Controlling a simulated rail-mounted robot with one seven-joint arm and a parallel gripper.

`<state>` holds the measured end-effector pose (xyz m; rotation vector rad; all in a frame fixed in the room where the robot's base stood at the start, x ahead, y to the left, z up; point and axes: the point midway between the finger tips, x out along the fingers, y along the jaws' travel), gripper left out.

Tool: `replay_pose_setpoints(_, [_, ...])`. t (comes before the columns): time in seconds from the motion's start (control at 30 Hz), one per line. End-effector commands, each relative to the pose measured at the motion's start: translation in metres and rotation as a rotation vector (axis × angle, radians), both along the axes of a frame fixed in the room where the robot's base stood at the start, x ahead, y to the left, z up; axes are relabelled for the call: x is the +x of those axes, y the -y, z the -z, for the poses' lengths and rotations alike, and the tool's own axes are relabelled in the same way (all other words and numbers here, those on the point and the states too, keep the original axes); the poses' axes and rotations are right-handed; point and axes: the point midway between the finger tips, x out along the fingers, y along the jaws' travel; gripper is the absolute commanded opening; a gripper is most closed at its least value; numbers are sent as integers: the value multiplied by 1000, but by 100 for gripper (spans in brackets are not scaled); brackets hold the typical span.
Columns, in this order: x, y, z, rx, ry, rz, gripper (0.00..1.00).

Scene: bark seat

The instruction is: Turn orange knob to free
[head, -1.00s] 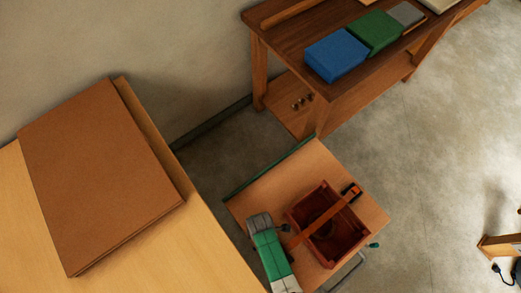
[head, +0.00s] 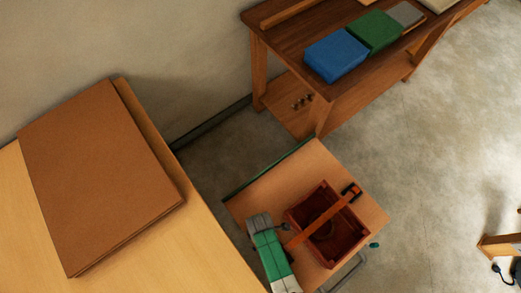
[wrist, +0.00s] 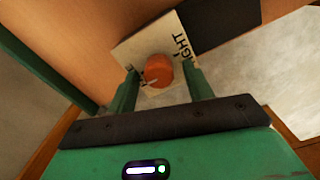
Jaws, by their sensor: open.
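The orange knob (wrist: 158,70) is round and sits on a pale plate (wrist: 130,52) in the wrist view. Black lettering on the plate reads "IGHT" at the right, with part of a letter at the left edge. A small light mark shows at the knob's lower left; I cannot tell exactly where it points. My gripper (wrist: 161,72) is open, with one green finger on each side of the knob. I cannot tell whether the fingers touch it. The knob cannot be made out in the head view.
In the head view, a red-brown crate (head: 297,222) with a bar across it sits on a small wooden-topped cart (head: 262,184). A workbench (head: 283,47) holding blue and green boxes stands behind. A pale table (head: 215,255) with brown boards is at left. Open floor lies at right.

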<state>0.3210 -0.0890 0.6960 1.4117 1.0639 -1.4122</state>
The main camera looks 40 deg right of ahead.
Motion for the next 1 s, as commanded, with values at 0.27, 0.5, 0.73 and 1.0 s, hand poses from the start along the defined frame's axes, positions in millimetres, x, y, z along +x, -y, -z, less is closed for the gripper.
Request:
replay_pose_setpoints(0.27, [0, 0, -37, -1, 3, 0, 51])
replay_pose_setpoints(0.5, [0, 0, -74, 0, 1, 0, 51])
replay_pose_setpoints(0.73, [0, 0, -78, 0, -1, 0, 51])
replay_pose_setpoints(1.0, [0, 0, -78, 0, 0, 0, 51])
